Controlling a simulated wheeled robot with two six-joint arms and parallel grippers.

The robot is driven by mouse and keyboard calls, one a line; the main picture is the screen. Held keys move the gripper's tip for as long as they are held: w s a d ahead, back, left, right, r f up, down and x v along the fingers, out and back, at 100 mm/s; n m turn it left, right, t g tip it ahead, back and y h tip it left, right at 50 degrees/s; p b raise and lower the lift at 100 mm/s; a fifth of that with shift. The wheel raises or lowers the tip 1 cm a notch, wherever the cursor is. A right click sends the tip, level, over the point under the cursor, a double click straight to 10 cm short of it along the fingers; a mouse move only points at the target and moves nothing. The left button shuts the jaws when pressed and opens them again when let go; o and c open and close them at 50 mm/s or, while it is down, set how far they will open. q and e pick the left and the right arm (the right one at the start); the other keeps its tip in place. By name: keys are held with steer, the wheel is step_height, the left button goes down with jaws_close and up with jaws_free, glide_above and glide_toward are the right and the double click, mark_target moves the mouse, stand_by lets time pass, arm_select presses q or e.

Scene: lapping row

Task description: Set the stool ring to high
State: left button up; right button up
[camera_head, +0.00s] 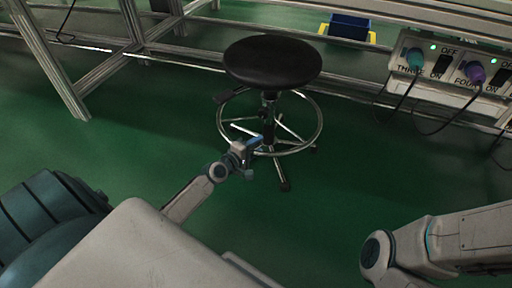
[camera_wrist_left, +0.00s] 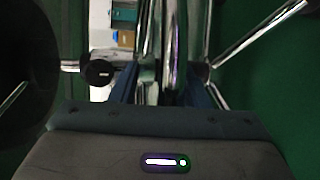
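The stool has a round black seat (camera_head: 272,62) on a dark column (camera_head: 268,105). Its chrome foot ring (camera_head: 320,124) circles the column well below the seat, above the star-shaped legs. My left gripper (camera_head: 257,143) is at the near side of the ring, low in front of the column. In the left wrist view my left gripper (camera_wrist_left: 165,88) has its dark blue fingers apart, with chrome tubing (camera_wrist_left: 176,45) showing between them. I cannot tell whether they touch it. A black round end on a chrome stub (camera_wrist_left: 99,72) is beside the left finger. My right gripper is out of view.
Behind the stool runs a metal bench frame (camera_head: 75,90). A socket panel (camera_head: 455,75) with plugs and hanging cables is at the right. A blue bin (camera_head: 349,27) stands at the back. The green floor (camera_head: 130,140) is clear left of the stool.

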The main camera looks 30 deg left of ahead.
arm_select(q)
steer(key=p+v, duration=0.1)
steer(key=v, duration=0.9)
steer(key=shift+s, duration=0.4)
steer(key=shift+r, duration=0.1)
